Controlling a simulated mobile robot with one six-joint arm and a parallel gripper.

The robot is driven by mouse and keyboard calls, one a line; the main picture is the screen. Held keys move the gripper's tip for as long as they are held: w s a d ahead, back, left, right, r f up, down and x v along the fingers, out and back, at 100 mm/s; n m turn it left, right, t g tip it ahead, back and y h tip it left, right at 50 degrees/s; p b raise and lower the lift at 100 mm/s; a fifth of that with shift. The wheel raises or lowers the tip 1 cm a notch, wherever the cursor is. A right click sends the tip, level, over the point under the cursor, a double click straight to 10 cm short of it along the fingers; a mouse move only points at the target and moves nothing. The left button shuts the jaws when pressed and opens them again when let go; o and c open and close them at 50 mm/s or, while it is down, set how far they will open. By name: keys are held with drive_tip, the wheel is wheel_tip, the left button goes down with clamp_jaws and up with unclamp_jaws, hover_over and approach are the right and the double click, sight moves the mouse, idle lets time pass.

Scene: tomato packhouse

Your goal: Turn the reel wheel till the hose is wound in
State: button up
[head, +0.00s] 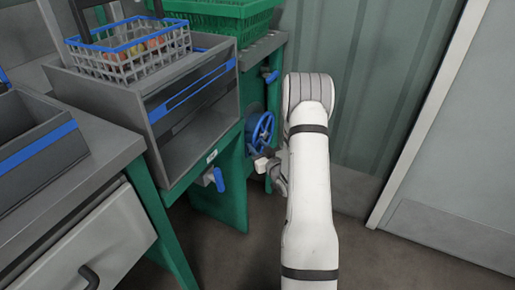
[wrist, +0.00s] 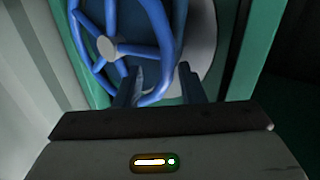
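The blue reel wheel (head: 263,131) is on the green frame under the bench, left of my arm. In the wrist view the wheel (wrist: 107,47) fills the upper left, with a pale hub and several blue spokes. My gripper (head: 266,166) is at the wheel's lower edge in the head view. In the wrist view its two dark fingers (wrist: 162,86) stand apart, with the lower right part of the blue rim running between them. A gap shows by the right finger; whether the left finger touches the wheel I cannot tell. I cannot make out the hose.
Blue valve handles (head: 217,180) and (head: 271,76) stick out from the green frame. A grey bin (head: 190,140), a wire basket (head: 125,68) and a green crate (head: 222,15) stand above. A grey door (head: 455,150) is at right. Floor is clear around my arm.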

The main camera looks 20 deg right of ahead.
drive_tip(key=shift+w+a, duration=0.1)
drive_tip(key=shift+w, duration=0.25)
clamp_jaws()
idle(0.4)
